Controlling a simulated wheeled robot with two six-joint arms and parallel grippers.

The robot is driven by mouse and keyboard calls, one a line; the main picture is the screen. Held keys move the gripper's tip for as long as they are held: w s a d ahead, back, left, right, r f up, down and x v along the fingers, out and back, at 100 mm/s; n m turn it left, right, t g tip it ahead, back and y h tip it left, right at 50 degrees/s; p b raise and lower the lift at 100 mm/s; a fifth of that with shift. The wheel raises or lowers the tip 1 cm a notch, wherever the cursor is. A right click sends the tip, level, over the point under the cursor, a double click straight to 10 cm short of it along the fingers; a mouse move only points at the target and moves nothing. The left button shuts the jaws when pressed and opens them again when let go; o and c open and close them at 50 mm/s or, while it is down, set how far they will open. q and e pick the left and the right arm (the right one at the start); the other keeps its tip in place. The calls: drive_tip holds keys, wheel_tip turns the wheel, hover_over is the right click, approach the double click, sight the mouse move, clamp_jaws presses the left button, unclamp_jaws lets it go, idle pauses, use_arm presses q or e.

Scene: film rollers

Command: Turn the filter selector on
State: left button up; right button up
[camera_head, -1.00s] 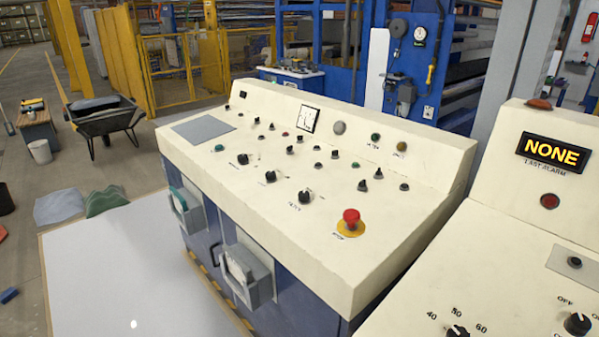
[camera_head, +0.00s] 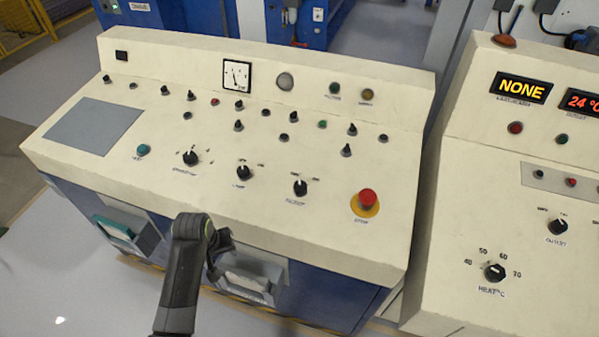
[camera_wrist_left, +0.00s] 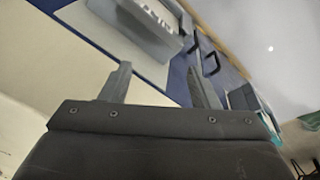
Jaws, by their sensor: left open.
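The filter selector (camera_head: 300,188) is a black rotary knob on the sloped cream panel, right of two similar knobs in the front row. The label below it is blurred but looks like FILTER. Its pointer seems to face roughly up; the small marks around it are too small to read. My left gripper (camera_head: 214,264) is at the panel's front edge, low and left of the selector and apart from it. In the left wrist view its two fingers (camera_wrist_left: 160,84) are spread and empty, facing the console's blue front. My right gripper is not in view.
A red stop button (camera_head: 368,199) on a yellow base stands right of the selector. The lamp knob (camera_head: 243,172) is to its left. A second cream console (camera_head: 455,240) stands at the right. Grey boxes (camera_head: 250,275) stick out from the blue front below the panel edge.

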use_arm(q)
drive_tip(key=w+d+r+g, duration=0.1)
drive_tip(key=w+d+r, duration=0.45)
drive_tip(key=r, duration=0.35)
drive_tip(key=w+d+r+n+p, duration=0.1)
drive_tip(key=w+d+r, duration=0.4)
drive_tip(key=d+r, duration=0.3)
drive_tip(key=w+d+r+g, duration=0.1)
drive_tip(key=w+d+r, duration=0.45)
drive_tip(key=r, duration=0.45)
drive_tip(key=b, duration=0.5)
approach(300, 184)
wheel_tip(300, 184, down, 9)
drive_tip(key=shift+w+d+r+p, duration=0.1)
drive_tip(key=shift+d+p, duration=0.05)
drive_tip(key=shift+p, duration=0.7)
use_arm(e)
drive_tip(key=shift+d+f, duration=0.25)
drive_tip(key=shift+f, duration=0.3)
use_arm(q)
drive_tip(key=c, duration=1)
drive_tip(key=shift+o, duration=0.2)
